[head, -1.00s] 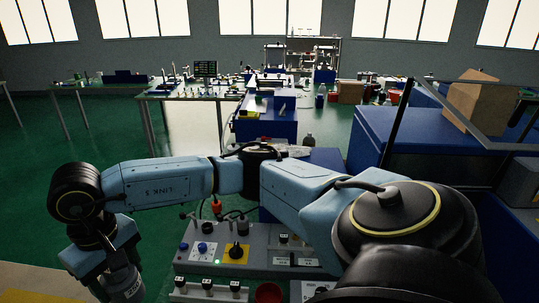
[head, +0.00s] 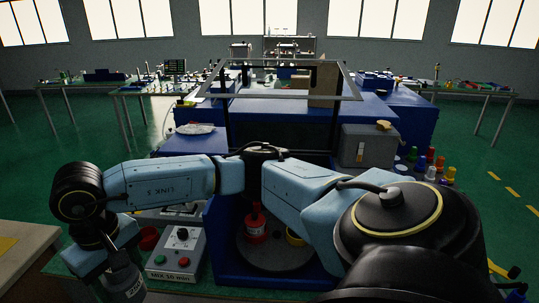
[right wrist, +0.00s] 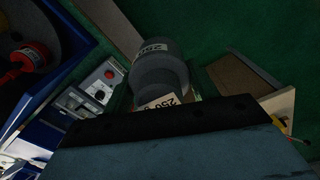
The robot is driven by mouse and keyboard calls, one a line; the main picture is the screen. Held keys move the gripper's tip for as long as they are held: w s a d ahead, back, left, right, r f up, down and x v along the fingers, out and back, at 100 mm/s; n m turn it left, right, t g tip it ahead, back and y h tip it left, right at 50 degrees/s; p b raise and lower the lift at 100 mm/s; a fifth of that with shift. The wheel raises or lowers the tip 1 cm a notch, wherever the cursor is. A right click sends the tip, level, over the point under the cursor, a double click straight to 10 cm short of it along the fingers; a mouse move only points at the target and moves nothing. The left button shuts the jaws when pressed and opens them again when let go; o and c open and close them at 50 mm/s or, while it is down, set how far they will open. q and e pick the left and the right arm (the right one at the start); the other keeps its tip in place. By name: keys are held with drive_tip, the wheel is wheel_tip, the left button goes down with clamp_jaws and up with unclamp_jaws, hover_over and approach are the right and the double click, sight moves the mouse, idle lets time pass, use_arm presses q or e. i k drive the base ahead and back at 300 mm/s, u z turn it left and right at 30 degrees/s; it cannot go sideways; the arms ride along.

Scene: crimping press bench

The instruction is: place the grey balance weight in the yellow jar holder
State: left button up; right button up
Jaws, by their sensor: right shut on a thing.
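The grey balance weight (head: 127,287) is a grey cylinder with a white label, low at the left of the head view. My right gripper (head: 115,268) is shut on it, with the arm bent across the picture. In the right wrist view the weight (right wrist: 158,68) shows two labels, one reading 250. My left gripper is out of view.
A red bottle-like piece (head: 256,224) stands on the plate beside the yellow part. A grey control box (head: 176,253) labelled MIX lies between the weight and the blue housing (head: 222,262). A dark-framed stand (head: 345,95) rises behind. A table edge (head: 30,245) is at far left.

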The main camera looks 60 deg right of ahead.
sight(298, 237)
drive_tip(key=k, duration=0.7)
drive_tip(key=z, duration=1.15)
drive_tip(key=i, duration=1)
drive_tip(key=z, duration=0.05)
